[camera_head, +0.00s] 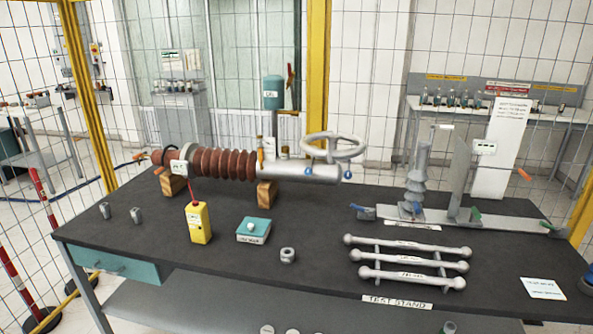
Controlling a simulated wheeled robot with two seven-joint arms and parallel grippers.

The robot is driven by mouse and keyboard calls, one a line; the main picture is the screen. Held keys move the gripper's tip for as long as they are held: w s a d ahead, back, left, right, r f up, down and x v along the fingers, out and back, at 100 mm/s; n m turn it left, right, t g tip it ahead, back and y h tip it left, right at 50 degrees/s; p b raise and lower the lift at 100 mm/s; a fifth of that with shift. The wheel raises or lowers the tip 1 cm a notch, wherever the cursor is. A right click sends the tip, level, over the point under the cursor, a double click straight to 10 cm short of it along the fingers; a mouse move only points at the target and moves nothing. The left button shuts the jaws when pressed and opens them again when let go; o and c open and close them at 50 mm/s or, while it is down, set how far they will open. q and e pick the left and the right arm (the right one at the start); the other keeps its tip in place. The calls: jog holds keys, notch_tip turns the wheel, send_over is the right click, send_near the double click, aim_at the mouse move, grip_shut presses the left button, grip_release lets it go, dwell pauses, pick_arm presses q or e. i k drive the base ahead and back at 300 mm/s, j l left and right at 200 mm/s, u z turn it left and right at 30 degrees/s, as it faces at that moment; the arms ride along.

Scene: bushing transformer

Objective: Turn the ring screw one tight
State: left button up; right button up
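A large grey ring (333,147) sits above the right end of a grey metal cylinder (305,171) joined to a brown ribbed bushing (228,164). I cannot tell for sure whether this ring is the ring screw. Small blue parts (308,172) show on the cylinder. The bushing assembly lies on wooden blocks (267,194) on the dark table. A grey hex nut (287,255) lies near the table's front edge, apart from the bushing. Neither of my grippers is in view.
Two small metal parts (136,215) lie at left. Wire mesh and yellow posts (317,90) stand behind.

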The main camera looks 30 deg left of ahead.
aim_at(309, 170)
jog(key=u, duration=1)
jog(key=i+j, duration=0.15)
